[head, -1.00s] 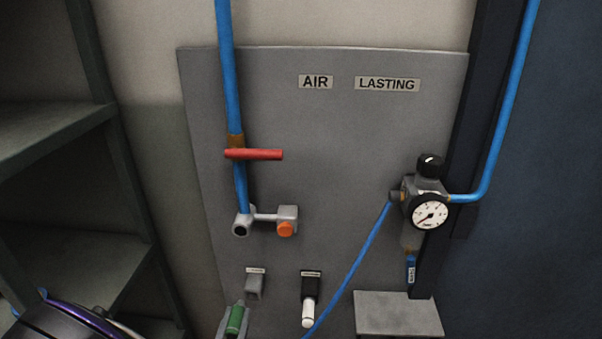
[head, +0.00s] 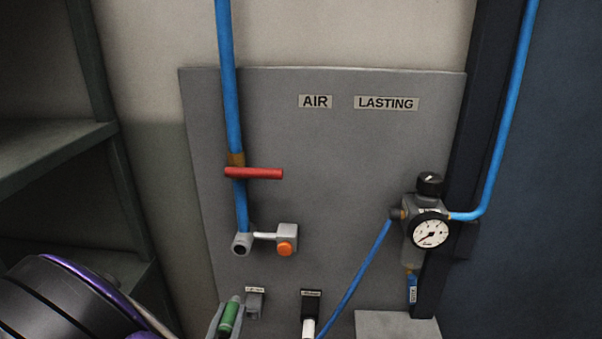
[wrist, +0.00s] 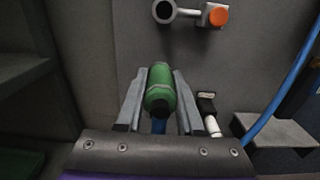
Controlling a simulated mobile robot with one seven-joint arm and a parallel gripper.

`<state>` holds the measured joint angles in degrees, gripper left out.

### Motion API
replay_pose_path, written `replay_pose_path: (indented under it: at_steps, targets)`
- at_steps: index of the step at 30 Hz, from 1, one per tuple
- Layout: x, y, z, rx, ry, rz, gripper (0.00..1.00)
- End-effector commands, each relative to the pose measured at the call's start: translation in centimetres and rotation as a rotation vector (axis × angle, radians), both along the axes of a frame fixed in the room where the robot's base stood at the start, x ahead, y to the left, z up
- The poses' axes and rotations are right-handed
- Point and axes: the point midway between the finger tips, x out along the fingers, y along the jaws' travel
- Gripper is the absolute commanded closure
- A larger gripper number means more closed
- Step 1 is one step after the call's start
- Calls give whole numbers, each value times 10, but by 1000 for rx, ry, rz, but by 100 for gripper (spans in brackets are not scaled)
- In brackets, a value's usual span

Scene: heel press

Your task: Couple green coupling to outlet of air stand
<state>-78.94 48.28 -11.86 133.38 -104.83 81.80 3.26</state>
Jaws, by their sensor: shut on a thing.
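The green coupling (head: 229,315) is between the fingers of my gripper (head: 226,320), low on the left of the panel in the head view. In the wrist view my gripper (wrist: 160,98) is shut on the green coupling (wrist: 160,90), with a bit of blue hose below it. The air stand's outlet (head: 241,245) is a grey fitting with a dark round opening, under the blue pipe. It also shows at the top of the wrist view (wrist: 165,11). The coupling is apart from the outlet, lower in both views.
An orange button (head: 285,248) sits right of the outlet, and a red valve handle (head: 254,173) is above. A grey holder (head: 255,303) and a black holder with a white piece (head: 309,306) are below. A pressure gauge (head: 431,230) and thin blue hose (head: 358,275) are to the right.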

Motion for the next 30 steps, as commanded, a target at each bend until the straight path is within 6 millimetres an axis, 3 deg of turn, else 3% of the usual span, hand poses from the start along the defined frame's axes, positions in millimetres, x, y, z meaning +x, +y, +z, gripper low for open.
replay_pose_path:
  at_steps: [24,30]
  targets:
    - [0,0,66,3,0,0,100]
    - [0,0,73,1,0,0,100]
